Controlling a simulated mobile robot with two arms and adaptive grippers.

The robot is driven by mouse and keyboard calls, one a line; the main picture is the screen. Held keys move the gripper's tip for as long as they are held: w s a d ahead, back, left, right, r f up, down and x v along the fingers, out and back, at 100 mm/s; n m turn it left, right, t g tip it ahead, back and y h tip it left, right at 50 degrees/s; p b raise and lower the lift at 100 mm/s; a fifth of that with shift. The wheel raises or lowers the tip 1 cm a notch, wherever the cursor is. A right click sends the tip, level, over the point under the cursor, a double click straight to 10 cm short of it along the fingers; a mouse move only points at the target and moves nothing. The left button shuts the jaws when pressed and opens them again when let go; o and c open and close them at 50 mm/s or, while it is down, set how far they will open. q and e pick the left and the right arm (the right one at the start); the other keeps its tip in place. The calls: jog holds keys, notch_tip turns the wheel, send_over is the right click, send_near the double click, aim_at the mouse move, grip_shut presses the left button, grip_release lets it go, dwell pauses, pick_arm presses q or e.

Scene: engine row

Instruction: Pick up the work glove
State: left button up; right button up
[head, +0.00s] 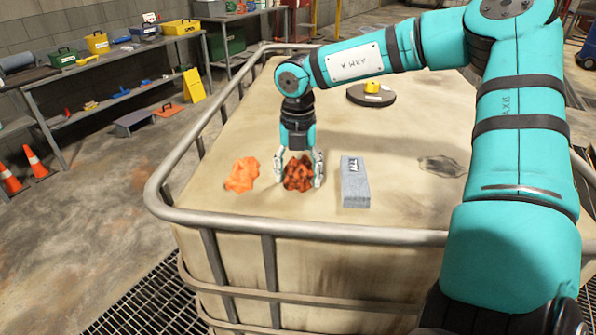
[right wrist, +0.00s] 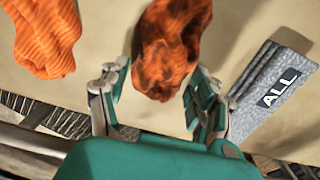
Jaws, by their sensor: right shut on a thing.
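A crumpled orange piece with dark stains (head: 298,172) lies on the beige tank top. It looks like soft fabric, and I cannot make out glove fingers on it. My right gripper (head: 299,182) points down over it, with one finger on each side, shut on it. In the right wrist view the stained orange piece (right wrist: 167,45) shows between the fingertips (right wrist: 160,72). A cleaner, bright orange ribbed crumpled piece (head: 241,174) lies just left of the gripper; it also shows in the right wrist view (right wrist: 46,36). I cannot tell which piece is the glove. My left gripper is out of view.
A grey block with a label (head: 355,183) lies right of the gripper. A dark round disc with a yellow knob (head: 371,95) sits farther back. A dark stain (head: 441,166) marks the top at right. A metal rail (head: 300,228) runs around the edge.

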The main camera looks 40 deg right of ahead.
aim_at(297, 172)
notch_tip(297, 172, up, 9)
jog(key=b, duration=0.2)
jog(key=shift+b, duration=0.3)
jog(key=shift+r, duration=0.55)
jog(key=shift+a+f, duration=0.1)
